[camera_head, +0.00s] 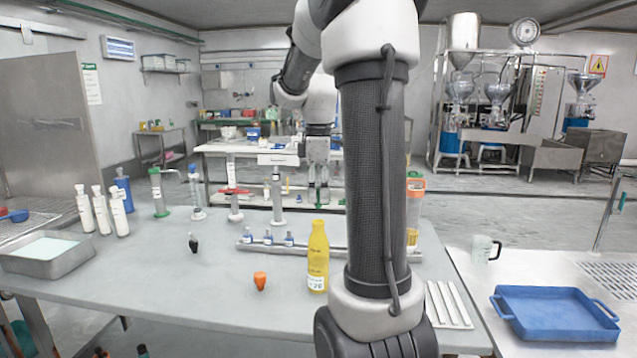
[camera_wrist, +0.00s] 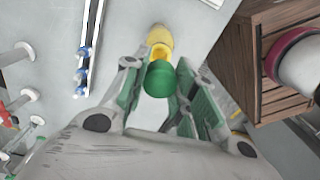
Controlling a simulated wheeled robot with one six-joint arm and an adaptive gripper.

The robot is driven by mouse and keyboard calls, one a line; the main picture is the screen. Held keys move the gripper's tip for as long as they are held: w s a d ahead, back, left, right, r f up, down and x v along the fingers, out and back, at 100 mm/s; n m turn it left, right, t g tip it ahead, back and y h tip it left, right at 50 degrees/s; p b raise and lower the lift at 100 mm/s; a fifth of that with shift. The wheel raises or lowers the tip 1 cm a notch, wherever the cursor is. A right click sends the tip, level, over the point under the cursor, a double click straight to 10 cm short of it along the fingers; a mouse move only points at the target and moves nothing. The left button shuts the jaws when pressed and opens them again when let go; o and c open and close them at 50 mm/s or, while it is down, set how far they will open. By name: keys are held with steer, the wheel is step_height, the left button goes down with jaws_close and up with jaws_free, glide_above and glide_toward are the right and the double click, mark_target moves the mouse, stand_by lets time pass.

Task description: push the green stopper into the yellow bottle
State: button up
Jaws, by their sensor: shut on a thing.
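The yellow bottle (camera_head: 318,262) stands upright on the grey lab table in the head view, left of my arm. My gripper (camera_head: 318,193) hangs above it, fingers down, with a small gap between fingertips and bottle top. In the wrist view my gripper (camera_wrist: 160,82) has its green-padded fingers on either side of the round green stopper (camera_wrist: 159,80) and is shut on it. The yellow bottle (camera_wrist: 160,36) lies just beyond the stopper, partly covered by it. The stopper is too small to make out in the head view.
An orange stopper (camera_head: 260,281) and a dark stopper (camera_head: 193,243) stand left of the bottle. A rack with small blue-capped vials (camera_head: 268,238) is close behind it. White bottles (camera_head: 102,210) and a metal tray (camera_head: 47,252) are at the left. A blue tray (camera_head: 555,312) lies right.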

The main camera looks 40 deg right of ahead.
mark_target(318, 188)
steer(key=shift+f, duration=1.4)
steer(key=shift+f, duration=1.65)
steer(key=o, duration=0.9)
step_height(318, 188, up, 12)
